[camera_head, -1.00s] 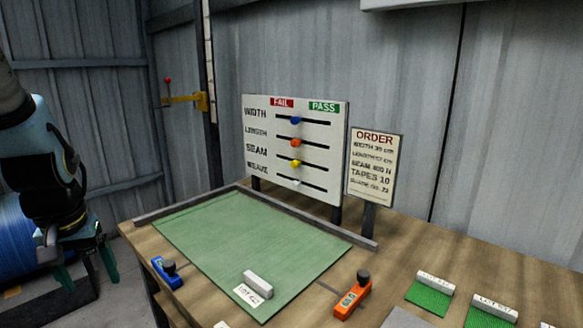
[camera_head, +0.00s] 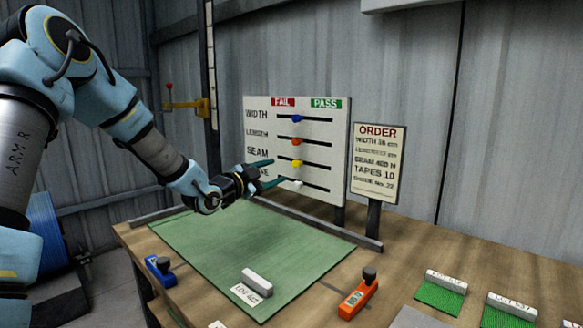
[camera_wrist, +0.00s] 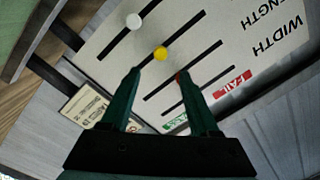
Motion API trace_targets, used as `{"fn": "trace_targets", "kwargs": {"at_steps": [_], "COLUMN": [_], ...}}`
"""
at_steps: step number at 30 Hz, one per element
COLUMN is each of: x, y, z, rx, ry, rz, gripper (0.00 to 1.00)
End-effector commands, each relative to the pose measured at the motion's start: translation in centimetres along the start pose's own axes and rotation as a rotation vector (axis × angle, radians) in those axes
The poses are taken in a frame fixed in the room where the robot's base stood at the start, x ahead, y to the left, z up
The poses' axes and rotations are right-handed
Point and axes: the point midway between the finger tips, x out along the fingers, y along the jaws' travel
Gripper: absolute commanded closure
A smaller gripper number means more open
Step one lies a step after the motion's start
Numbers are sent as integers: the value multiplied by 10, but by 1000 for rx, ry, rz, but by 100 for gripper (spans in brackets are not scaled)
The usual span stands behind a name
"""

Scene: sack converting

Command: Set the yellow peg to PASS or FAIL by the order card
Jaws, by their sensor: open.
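FAIL is marked at the board's top left and PASS at top right. My gripper (camera_head: 277,171) is open in front of the board, just left of the yellow peg. In the wrist view the yellow peg (camera_wrist: 161,54) shows just beyond the gap between the fingertips (camera_wrist: 158,73), with nothing held. The order card (camera_head: 379,163) stands right of the board; it reads TAPES 10, and its seam figure is too blurred to read surely.
A blue peg (camera_head: 297,118) and an orange peg (camera_head: 297,146) sit above the yellow one, a white peg (camera_head: 297,184) below. The orange peg is close to one fingertip in the wrist view. A green mat (camera_head: 240,250) lies below, mostly clear.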

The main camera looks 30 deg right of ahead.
Motion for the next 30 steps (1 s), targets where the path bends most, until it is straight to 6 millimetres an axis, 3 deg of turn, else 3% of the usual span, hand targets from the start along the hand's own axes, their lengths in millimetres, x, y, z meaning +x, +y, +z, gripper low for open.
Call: {"fn": "trace_targets", "kwargs": {"at_steps": [9, 15, 26, 30], "x": [59, 82, 88, 88], "y": [-2, -1, 0, 0], "z": [-1, 0, 1, 1], "rx": [-5, -4, -3, -3], "ry": [-2, -3, -5, -5], "rz": [0, 0, 1, 1], "gripper": [38, 38, 38, 51]}}
